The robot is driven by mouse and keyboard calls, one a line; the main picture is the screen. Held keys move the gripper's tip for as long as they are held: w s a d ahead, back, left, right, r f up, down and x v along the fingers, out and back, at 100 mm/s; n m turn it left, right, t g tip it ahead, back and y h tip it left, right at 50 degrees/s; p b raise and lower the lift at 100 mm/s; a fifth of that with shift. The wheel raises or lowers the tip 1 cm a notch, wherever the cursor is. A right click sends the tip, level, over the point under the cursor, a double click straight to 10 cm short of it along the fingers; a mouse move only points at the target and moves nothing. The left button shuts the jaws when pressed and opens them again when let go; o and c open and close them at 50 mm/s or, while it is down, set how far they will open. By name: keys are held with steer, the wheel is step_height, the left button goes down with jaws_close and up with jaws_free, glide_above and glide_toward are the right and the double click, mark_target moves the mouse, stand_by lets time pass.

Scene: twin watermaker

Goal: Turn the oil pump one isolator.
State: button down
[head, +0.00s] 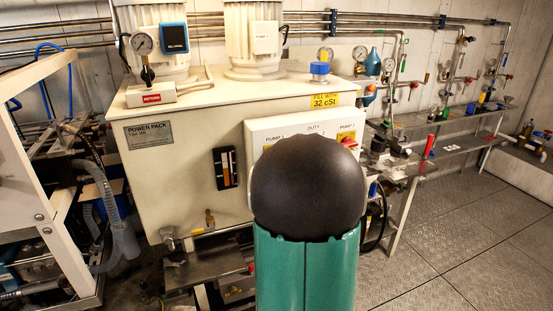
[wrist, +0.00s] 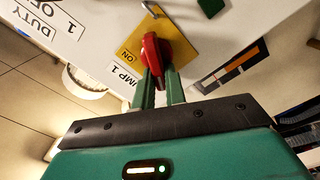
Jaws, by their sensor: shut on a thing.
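The oil pump one isolator is a red rotary handle (wrist: 151,52) on a yellow plate (wrist: 180,38) marked ON, with a PUMP 1 label beside it, upside down in the wrist view. My gripper (wrist: 157,78) has its two green fingers closed on the near end of the red handle, one finger on each side. The handle points roughly toward my gripper. In the head view my dark arm joint and green link cover this isolator and my gripper; the white control panel (head: 262,129) shows around them on the power pack's front.
The pump 2 isolator (head: 348,142) is just right of my arm on the same panel. A level gauge (head: 226,167) is to the left on the power pack tank (head: 185,190). Workbenches with valves stand at the right. The floor (head: 460,245) at right is clear.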

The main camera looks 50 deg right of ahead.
steer(key=n, duration=0.3)
steer(key=f+n, duration=0.1)
steer(key=n, duration=0.2)
steer(key=shift+a, duration=0.1)
stand_by(0.5)
steer(key=c, duration=1.5)
jaws_free()
steer(key=shift+s, duration=0.1)
steer(key=shift+c, duration=0.2)
steer(key=shift+o, duration=0.5)
steer(key=v, duration=1.3)
steer(key=shift+s+a, duration=0.2)
